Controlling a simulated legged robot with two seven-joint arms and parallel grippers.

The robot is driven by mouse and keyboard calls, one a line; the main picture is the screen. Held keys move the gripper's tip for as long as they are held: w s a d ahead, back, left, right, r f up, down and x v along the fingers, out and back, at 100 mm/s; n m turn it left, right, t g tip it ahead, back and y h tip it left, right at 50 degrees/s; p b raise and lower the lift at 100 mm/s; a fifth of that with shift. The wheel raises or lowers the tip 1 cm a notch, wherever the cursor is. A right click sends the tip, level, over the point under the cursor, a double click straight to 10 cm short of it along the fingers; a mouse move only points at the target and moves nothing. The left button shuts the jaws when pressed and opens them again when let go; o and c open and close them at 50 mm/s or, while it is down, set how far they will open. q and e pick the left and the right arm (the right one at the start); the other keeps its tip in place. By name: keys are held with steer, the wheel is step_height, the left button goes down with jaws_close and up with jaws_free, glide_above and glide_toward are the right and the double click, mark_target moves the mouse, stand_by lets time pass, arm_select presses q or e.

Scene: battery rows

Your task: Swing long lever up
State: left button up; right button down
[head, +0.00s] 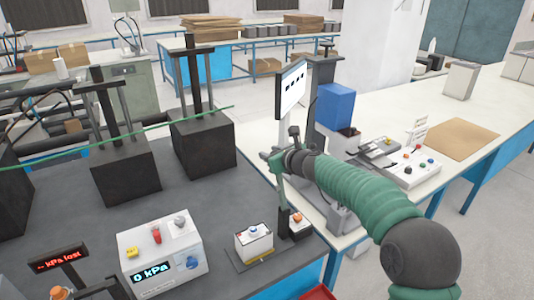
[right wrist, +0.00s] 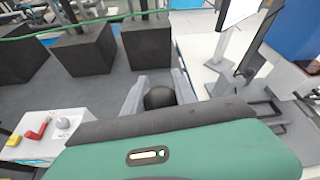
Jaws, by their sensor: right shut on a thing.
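My right gripper (head: 277,160) is at the right edge of the dark table. Its arm comes in from the lower right. In the right wrist view the two grey fingers (right wrist: 159,90) stand on either side of a dark round knob (right wrist: 160,98), and the gripper is shut on it. The knob seems to be the lever's end; the gripper hides most of it in the head view. A dark upright bar (head: 284,205) shows below the gripper and looks like the long lever's shaft, but I cannot tell how they join. My left gripper is not in view.
Several black blocks with posts (head: 203,147) stand at the left, with a thin green line (head: 150,130) across them. A control box (head: 160,255) reads "0 kPa"; a red-lettered sign (head: 58,256) stands beside it. A small button box (head: 254,243) and a white panel (head: 290,90) are close by.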

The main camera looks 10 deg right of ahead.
steer(key=shift+d+f, duration=0.2)
steer(key=shift+f, duration=0.35)
steer(key=c, duration=1.4)
jaws_free()
steer(key=o, duration=0.4)
steer(key=shift+w+d, duration=0.1)
steer(key=shift+d, duration=0.15)
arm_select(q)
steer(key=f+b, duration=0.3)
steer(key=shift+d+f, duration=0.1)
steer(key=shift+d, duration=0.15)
arm_select(e)
steer(key=v, duration=1.6)
steer(key=shift+s+d+r, duration=0.25)
steer(key=shift+s+d, duration=0.05)
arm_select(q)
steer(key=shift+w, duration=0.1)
